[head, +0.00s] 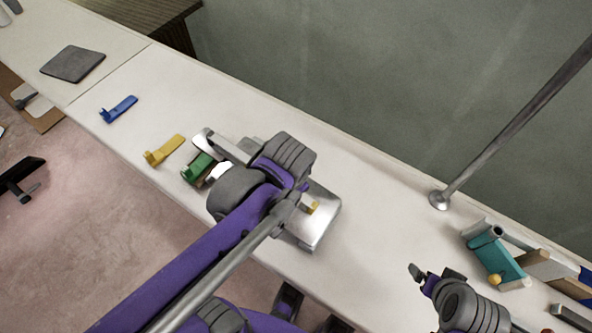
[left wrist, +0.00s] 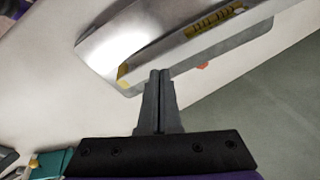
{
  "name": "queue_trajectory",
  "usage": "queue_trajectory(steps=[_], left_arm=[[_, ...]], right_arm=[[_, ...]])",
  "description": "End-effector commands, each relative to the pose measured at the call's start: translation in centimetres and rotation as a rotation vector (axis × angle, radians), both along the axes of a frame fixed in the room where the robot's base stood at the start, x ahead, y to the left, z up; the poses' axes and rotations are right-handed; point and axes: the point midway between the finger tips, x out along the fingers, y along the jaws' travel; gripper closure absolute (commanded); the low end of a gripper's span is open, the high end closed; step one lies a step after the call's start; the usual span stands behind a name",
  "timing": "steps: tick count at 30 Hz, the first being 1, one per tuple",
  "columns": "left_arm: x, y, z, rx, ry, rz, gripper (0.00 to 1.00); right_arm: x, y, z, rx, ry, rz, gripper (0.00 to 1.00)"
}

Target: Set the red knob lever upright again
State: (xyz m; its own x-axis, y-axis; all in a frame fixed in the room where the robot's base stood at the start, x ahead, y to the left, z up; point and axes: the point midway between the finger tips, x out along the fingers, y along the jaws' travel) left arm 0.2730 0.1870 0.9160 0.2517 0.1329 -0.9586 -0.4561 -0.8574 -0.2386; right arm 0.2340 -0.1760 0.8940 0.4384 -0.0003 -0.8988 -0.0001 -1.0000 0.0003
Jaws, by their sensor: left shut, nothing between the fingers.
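A small red piece (left wrist: 202,66) shows in the left wrist view at the edge of a shiny metal unit, just right of my fingertips. It may be the red knob; its lever and tilt cannot be made out. The metal unit (left wrist: 125,38) has yellow parts on it; in the head view it (head: 325,215) stands on the bench, partly behind my left arm. My left gripper (left wrist: 160,74) is shut and empty, tips close to the unit's edge; contact cannot be told. In the head view the arm hides the red piece. My right gripper (head: 418,272) is over the bench at lower right.
Blue (head: 119,109), yellow (head: 164,150) and green (head: 197,166) brackets lie along the bench's front edge. A grey pad (head: 73,64) lies further left. A metal post (head: 490,145) rises at the right, near a teal block (head: 497,260). The bench between unit and post is clear.

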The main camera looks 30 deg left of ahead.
Motion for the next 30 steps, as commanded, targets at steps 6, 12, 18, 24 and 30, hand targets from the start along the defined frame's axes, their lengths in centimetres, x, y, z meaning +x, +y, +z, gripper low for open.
queue_trajectory(steps=[6, 12, 18, 24, 30], left_arm=[[5.2, 0.6, -2.7, 0.276, 0.314, -0.470, 1.00], [10.1, 0.3, -5.2, 0.460, 0.636, -0.853, 1.00], [13.2, -0.8, -7.2, 0.542, 0.888, -1.093, 1.00], [14.2, -1.2, -7.7, 0.559, 0.982, -1.171, 1.00], [14.2, -1.2, -7.6, 0.559, 0.985, -1.174, 1.00]], right_arm=[[-0.7, 0.0, -4.2, 0.000, 0.015, 0.000, 0.06], [-1.0, 0.0, -7.2, 0.000, 0.025, 0.000, 0.06], [-1.1, 0.0, -9.0, 0.000, 0.031, 0.000, 0.06], [-1.1, 0.0, -9.5, 0.000, 0.032, 0.000, 0.06], [-1.1, 0.0, -9.4, 0.000, 0.032, 0.000, 0.06]])
